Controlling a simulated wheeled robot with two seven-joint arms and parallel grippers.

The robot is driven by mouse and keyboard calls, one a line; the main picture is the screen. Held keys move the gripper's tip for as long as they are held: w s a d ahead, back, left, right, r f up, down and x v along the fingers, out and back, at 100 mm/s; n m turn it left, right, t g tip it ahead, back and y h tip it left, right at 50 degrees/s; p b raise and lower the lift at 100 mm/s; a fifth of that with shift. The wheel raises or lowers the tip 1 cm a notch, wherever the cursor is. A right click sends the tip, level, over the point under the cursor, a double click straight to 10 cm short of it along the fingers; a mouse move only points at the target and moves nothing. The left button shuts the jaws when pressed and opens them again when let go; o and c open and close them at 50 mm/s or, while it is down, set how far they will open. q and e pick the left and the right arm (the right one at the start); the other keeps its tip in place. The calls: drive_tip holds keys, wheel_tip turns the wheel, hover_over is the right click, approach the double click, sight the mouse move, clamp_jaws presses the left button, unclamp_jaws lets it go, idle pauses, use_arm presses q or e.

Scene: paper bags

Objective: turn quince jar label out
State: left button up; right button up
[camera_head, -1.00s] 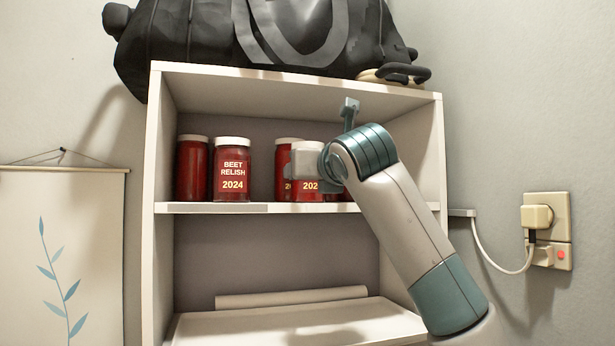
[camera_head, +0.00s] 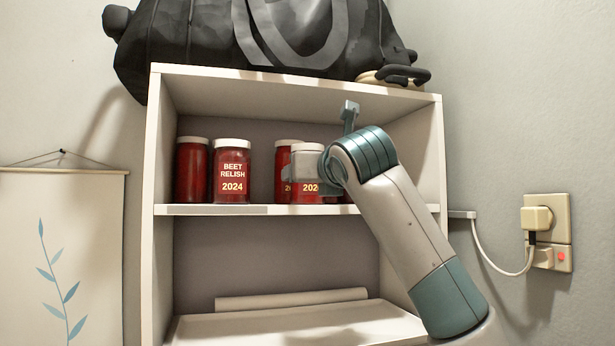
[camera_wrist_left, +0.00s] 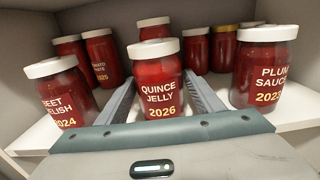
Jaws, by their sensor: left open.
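The quince jelly jar (camera_wrist_left: 158,82) has a white lid and red contents, and stands upright. Its label, "QUINCE JELLY 2026", faces my left wrist camera, nearly centred. My left gripper (camera_wrist_left: 162,98) is open, one finger on each side of this jar; I cannot tell whether either finger touches it. My right gripper is not in view.
A beet relish jar (camera_wrist_left: 62,92) stands left of the quince jar, and a plum sauce jar (camera_wrist_left: 263,72) right of it. Several jars stand behind. The upper shelf (camera_head: 240,210) has side walls. A black bag (camera_head: 220,35) lies on top of the shelf unit.

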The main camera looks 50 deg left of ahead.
use_arm(q)
drive_tip(key=shift+o, duration=0.6)
drive_tip(key=o, duration=0.4)
drive_tip(key=shift+o, duration=0.2)
drive_tip(key=shift+d, duration=0.1)
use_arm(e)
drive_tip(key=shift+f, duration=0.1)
use_arm(q)
drive_tip(key=shift+s+d+f+b, duration=0.1)
drive_tip(key=shift+s+d+b, duration=0.25)
drive_tip(key=shift+d, duration=0.25)
drive_tip(key=b+v, duration=0.3)
drive_tip(key=v, duration=1.3)
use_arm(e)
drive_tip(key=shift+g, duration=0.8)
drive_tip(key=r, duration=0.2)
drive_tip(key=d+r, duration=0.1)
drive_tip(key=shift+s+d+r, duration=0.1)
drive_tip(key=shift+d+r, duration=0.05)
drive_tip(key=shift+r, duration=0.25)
use_arm(q)
drive_tip(key=shift+a, duration=0.1)
